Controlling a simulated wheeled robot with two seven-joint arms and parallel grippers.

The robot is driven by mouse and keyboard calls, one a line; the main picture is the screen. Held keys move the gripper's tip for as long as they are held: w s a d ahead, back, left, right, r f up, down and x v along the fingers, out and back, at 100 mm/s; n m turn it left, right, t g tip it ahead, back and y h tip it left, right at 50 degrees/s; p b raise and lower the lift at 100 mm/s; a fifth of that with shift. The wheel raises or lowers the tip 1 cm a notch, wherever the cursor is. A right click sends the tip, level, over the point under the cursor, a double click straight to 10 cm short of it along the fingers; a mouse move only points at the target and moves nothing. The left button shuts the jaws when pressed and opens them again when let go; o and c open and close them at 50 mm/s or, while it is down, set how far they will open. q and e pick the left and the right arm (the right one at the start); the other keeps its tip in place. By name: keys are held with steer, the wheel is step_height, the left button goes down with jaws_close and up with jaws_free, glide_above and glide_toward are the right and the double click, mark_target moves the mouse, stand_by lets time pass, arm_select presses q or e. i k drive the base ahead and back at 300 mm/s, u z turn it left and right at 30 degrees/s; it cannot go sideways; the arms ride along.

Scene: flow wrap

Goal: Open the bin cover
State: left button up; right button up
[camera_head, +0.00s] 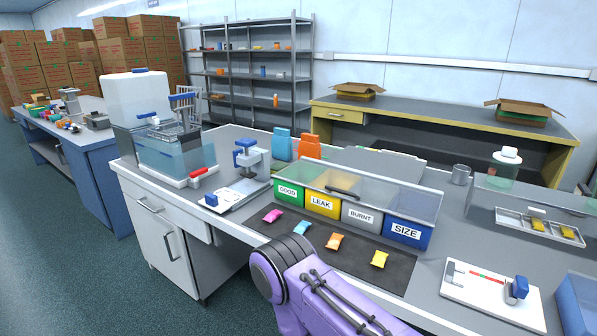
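A row of labelled bins stands on the bench: the green GOOD bin (288,191), the yellow LEAK bin (321,204), the grey BURNT bin (361,217) and the blue SIZE bin (407,232). A clear bin cover (395,197) with a dark handle (343,192) lies over them and looks closed. A purple arm link of mine fills the bottom middle, in front of the bins and apart from them. Neither of my grippers is in view.
Pink (272,215), blue (302,228), orange (334,241) and yellow (379,259) packets lie on a dark mat (400,272) before the bins. A blue-and-white press (247,160) stands left; a white gauge board (480,285) lies right.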

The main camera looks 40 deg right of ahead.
mark_target(328, 188)
steer(key=i, duration=0.7)
steer(key=z, duration=2.45)
